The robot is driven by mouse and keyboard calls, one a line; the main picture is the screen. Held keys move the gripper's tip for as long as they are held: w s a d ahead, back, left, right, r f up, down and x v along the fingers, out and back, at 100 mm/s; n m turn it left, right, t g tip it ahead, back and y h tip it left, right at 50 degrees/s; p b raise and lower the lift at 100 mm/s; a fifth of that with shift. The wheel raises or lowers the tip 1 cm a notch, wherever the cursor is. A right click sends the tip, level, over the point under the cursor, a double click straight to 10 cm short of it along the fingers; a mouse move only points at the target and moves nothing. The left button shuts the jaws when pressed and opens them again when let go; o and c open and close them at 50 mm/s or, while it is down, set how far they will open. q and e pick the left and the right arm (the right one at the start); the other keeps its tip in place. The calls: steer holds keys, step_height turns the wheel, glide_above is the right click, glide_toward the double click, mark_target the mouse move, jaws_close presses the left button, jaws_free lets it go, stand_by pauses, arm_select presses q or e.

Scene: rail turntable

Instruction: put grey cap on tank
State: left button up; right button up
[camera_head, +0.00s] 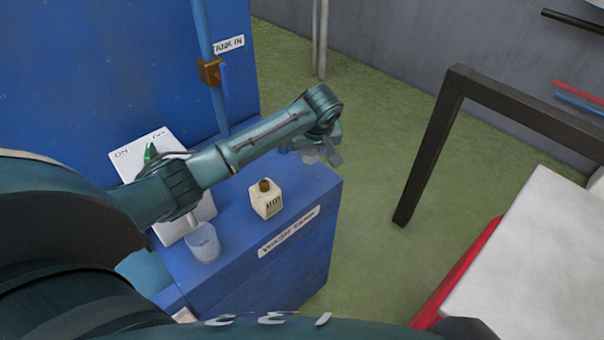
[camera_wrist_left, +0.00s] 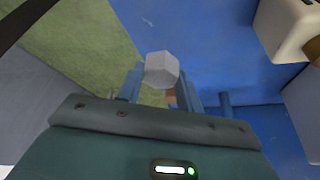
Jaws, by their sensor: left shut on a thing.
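My left gripper (camera_head: 322,152) is at the far end of the blue wash tank (camera_head: 305,245), above its back corner. It is shut on the grey cap (camera_wrist_left: 162,70), a pale faceted piece between the fingertips in the left wrist view. In the head view the cap (camera_head: 310,156) shows only as a small pale patch under the gripper. A small orange-brown patch shows between the fingers behind the cap; I cannot tell what it is. The tank's opening is not clearly seen. My right gripper is not in view.
A white ON/OFF panel (camera_head: 160,150) is behind my arm. A blue pipe (camera_head: 208,70) rises there. A dark frame (camera_head: 430,150) and white-topped table (camera_head: 545,260) stand right.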

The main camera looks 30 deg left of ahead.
mark_target(312, 163)
arm_select(q)
steer(key=shift+f, duration=2.95)
steer(key=shift+f, duration=0.15)
steer(key=o, duration=1.1)
